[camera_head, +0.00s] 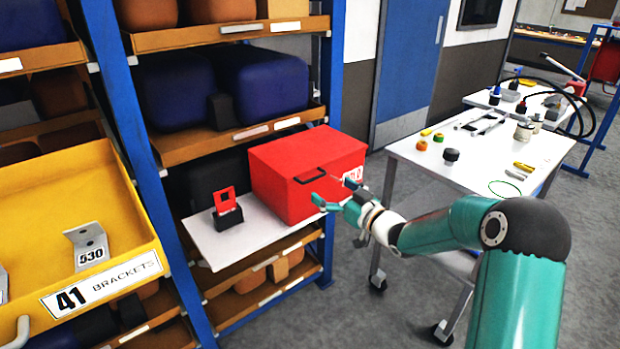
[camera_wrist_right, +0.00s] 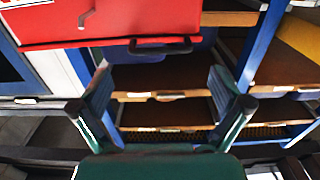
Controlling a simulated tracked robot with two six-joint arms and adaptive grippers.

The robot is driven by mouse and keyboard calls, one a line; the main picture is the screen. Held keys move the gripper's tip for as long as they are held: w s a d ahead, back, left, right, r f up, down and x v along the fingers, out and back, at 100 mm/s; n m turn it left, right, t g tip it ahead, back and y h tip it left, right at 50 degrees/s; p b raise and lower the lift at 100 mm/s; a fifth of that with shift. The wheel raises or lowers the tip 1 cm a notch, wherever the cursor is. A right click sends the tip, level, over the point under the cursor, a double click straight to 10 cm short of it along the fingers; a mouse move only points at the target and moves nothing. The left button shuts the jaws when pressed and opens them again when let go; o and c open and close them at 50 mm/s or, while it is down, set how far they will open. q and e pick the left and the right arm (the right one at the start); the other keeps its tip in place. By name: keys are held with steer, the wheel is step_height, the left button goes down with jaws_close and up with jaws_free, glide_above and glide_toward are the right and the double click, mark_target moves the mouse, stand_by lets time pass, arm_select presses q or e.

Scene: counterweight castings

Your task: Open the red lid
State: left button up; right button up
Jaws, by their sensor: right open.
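The red lid (camera_head: 305,150) lies shut on top of a red box (camera_head: 285,190), which stands on a white shelf board. A black bar handle (camera_head: 310,176) sits at the lid's front edge; it also shows in the right wrist view (camera_wrist_right: 160,47), near the top. My right gripper (camera_head: 328,192) is in front of the box, close to the handle. In the right wrist view its fingers (camera_wrist_right: 160,85) are spread with nothing between them, and the handle lies beyond the tips. My left gripper is not in view.
A small black holder with a red frame (camera_head: 227,210) stands on the white board (camera_head: 215,250), left of the box. Blue shelf posts (camera_head: 130,150) and a yellow bracket bin (camera_head: 85,200) are at the left. A white table (camera_head: 480,160) with small parts is at the right.

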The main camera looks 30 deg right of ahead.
mark_target(315, 179)
steer(key=w, duration=0.4)
steer(key=w+p, duration=0.1)
steer(key=w, duration=0.1)
steer(key=shift+w+a, duration=0.25)
steer(key=shift+w, duration=0.1)
